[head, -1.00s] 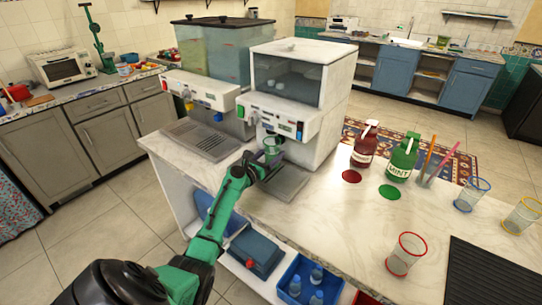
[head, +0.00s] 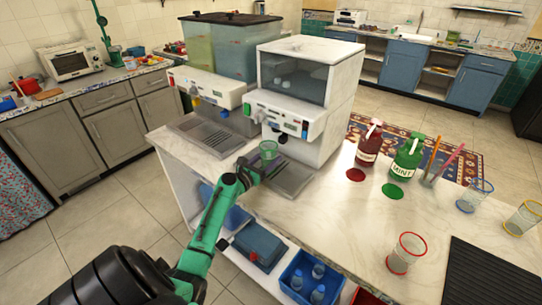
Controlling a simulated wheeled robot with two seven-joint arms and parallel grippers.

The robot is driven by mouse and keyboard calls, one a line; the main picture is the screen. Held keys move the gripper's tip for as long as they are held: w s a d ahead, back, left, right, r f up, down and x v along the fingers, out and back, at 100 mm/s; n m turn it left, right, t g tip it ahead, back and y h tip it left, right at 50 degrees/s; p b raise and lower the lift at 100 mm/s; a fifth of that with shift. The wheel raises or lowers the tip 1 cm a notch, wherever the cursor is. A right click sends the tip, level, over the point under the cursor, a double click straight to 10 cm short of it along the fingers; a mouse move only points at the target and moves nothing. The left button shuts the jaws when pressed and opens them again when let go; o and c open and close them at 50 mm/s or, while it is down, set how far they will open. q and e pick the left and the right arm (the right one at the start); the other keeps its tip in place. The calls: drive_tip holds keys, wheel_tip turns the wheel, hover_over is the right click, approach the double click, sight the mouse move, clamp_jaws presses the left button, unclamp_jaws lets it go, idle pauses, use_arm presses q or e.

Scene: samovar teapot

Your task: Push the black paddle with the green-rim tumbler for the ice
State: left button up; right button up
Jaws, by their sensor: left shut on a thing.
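My left gripper (head: 264,168) is shut on the green-rim tumbler (head: 268,149) and holds it upright, above the drip tray (head: 292,180) of the white ice machine (head: 305,100). The tumbler is just below and in front of the machine's front panel. I cannot tell whether the two touch. No ice can be made out in the tumbler. My right gripper is out of view.
A second dispenser (head: 208,92) with its own tray (head: 205,135) stands to the left. A red bottle (head: 368,147), a green mint bottle (head: 406,160), a red-rim tumbler (head: 406,254) and a black ribbed mat (head: 490,275) are on the right.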

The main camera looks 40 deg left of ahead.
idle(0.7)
use_arm(q)
drive_tip(key=shift+s, duration=0.45)
drive_tip(key=s+p, duration=0.1)
drive_tip(key=s, duration=0.8)
drive_tip(key=shift+s+d+p, duration=0.1)
drive_tip(key=shift+d+p, duration=0.05)
drive_tip(key=shift+p, duration=0.25)
